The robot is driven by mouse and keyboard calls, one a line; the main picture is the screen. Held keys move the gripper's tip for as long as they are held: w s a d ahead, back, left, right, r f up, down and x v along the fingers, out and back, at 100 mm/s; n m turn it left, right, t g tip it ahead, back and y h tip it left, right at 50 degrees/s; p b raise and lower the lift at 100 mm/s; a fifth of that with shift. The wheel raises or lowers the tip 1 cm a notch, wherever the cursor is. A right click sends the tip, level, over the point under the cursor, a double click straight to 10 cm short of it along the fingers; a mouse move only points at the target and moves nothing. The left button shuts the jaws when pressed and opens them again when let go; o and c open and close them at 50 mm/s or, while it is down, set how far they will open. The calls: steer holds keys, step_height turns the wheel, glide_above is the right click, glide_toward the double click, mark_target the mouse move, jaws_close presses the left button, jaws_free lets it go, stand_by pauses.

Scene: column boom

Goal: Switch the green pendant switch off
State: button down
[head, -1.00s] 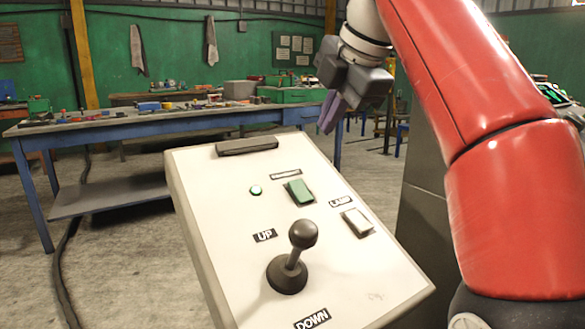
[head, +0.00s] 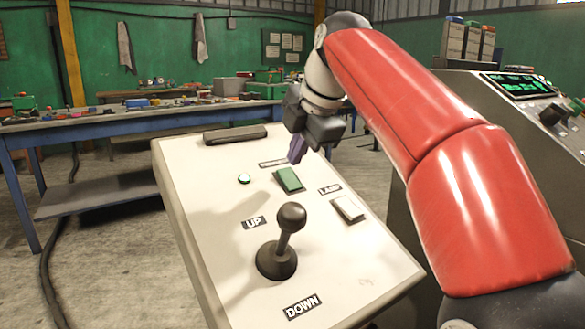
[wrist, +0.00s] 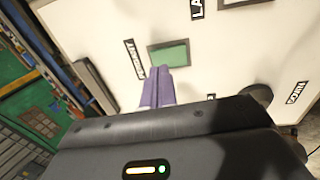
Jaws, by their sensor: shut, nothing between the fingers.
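The green pendant switch (head: 289,179) is a rocker on the sloped white control panel (head: 215,235), with a small lit green indicator (head: 244,179) to its left. In the wrist view the green switch (wrist: 170,55) lies just beyond the fingertips. My gripper (head: 297,150) is shut and empty, its purple fingers pressed together, just above the switch's upper side in the head view. It also shows in the wrist view (wrist: 159,74), with the tips overlapping the switch's lower edge. I cannot tell whether they touch it.
A black joystick (head: 284,240) stands between the UP and DOWN labels, nearer than the switch. A white lamp switch (head: 348,208) is to the right, and a dark bar (head: 235,134) lies at the panel's top. A console (head: 520,95) stands at the right, a cluttered blue bench (head: 100,128) behind.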

mark_target(289, 174)
steer(key=shift+x, duration=1.5)
steer(key=shift+w+f, duration=0.15)
steer(key=shift+f, duration=0.1)
steer(key=shift+s+f+b, duration=0.1)
steer(key=shift+s+b, duration=0.1)
steer(key=shift+b, duration=0.15)
steer(key=shift+s+d+b, duration=0.3)
steer(key=shift+s+d, duration=0.05)
steer(key=shift+s, duration=0.05)
